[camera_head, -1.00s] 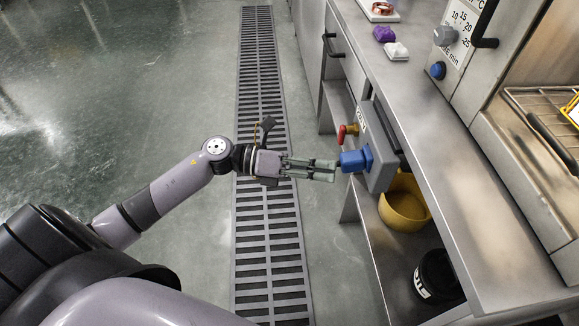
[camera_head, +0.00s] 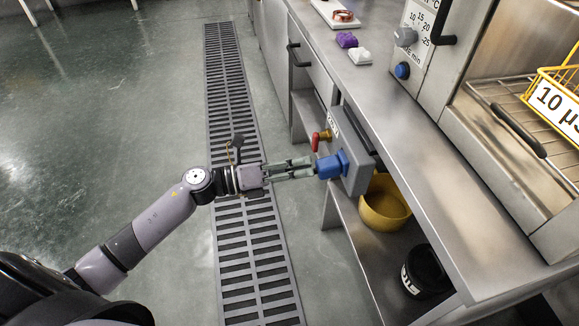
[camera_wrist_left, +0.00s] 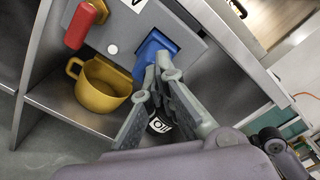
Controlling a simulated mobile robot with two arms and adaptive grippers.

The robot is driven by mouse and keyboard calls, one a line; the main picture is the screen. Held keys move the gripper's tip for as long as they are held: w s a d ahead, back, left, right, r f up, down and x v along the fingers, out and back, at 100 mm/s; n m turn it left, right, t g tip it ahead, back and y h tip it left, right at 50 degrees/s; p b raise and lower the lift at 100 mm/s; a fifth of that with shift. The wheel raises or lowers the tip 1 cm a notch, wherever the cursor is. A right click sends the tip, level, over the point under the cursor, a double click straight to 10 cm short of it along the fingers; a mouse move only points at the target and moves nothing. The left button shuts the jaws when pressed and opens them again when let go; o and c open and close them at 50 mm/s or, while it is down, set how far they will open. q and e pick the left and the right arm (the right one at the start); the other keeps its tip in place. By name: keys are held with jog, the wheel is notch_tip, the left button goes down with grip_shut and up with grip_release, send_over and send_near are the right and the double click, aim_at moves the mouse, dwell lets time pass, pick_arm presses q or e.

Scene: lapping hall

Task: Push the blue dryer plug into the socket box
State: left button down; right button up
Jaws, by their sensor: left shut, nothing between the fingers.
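The blue dryer plug (camera_head: 328,168) sits at the blue-collared socket on the front of the grey socket box (camera_head: 355,177). The box is fixed under the edge of the steel bench. I cannot tell how deep the plug sits. My left gripper (camera_head: 312,168) is shut and empty, its fingertips at the plug's outer end, in line with it. In the left wrist view the closed fingertips (camera_wrist_left: 165,72) cover part of the blue plug and socket (camera_wrist_left: 155,48). Whether they touch the plug is unclear. My right gripper is not in view.
A red-handled valve (camera_head: 320,138) is just left of the box. A yellow pot (camera_head: 385,208) and a black tub (camera_head: 425,272) stand on the lower shelf. The bench top (camera_head: 400,130) is mostly clear. A floor grate (camera_head: 240,215) runs below the arm.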

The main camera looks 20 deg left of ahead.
pick_arm(q)
jog(key=shift+w+d, duration=0.35)
jog(key=shift+d, duration=0.15)
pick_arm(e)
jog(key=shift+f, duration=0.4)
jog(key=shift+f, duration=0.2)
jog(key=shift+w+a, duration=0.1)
pick_arm(q)
jog(key=shift+s+a+f, duration=0.15)
jog(key=shift+s+a, duration=0.1)
jog(key=shift+a, duration=0.05)
jog(key=shift+s+a, duration=0.25)
jog(key=shift+a, duration=0.1)
jog(key=shift+s+a, duration=0.2)
jog(key=shift+a, duration=0.1)
jog(key=shift+s+a, duration=0.1)
jog(key=shift+a, duration=0.05)
jog(key=v, duration=1.1)
jog(key=shift+s+a, duration=0.2)
jog(key=shift+a, duration=0.1)
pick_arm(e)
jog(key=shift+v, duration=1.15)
